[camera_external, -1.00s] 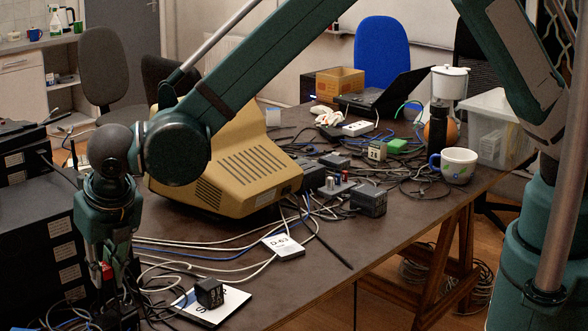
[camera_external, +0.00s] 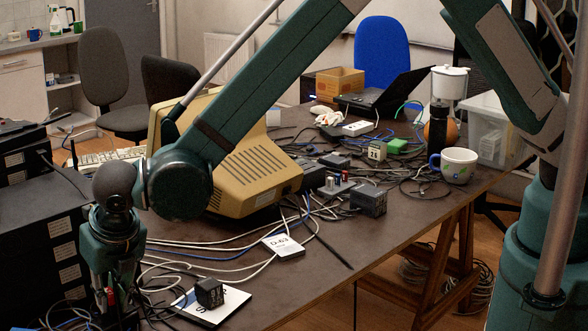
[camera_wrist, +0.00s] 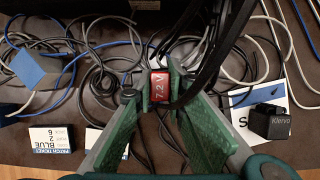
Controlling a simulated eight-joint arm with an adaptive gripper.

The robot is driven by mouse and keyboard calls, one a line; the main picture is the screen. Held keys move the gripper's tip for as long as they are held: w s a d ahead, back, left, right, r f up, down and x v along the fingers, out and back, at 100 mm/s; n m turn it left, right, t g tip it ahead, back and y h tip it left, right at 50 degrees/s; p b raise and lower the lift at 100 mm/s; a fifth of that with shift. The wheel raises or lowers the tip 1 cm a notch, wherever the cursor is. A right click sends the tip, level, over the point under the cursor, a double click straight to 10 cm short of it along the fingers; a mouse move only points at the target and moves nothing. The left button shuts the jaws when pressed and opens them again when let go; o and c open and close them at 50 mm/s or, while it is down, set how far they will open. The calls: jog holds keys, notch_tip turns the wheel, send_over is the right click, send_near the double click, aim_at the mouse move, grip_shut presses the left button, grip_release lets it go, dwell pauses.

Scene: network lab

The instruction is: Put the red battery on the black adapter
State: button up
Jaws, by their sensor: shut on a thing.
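The red battery (camera_wrist: 160,86), marked "7.2 V", is between the fingertips of my gripper (camera_wrist: 158,97) in the wrist view, with the fingers shut on it. In the external view my gripper (camera_external: 115,303) is low at the left front, and a small red patch of the battery (camera_external: 110,296) shows between the fingers. A small black adapter (camera_wrist: 269,121), marked "Klervo", sits to the right of the gripper in the wrist view. The same black block (camera_external: 209,292) stands on a white card in the external view. The gap between battery and table is unclear.
Loose cables (camera_external: 190,262) lie around and below my gripper. The white card (camera_external: 236,296) is under the adapter. A beige monitor (camera_external: 250,165) stands behind. A blue-topped block (camera_wrist: 36,66) and a patch ticket box (camera_wrist: 50,138) lie left in the wrist view.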

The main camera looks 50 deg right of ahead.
jog(key=shift+f, duration=0.35)
jog(key=o, duration=0.9)
jog(key=shift+r, duration=0.15)
jog(key=p+v, duration=0.1)
jog(key=v, duration=1.1)
dwell(0.6)
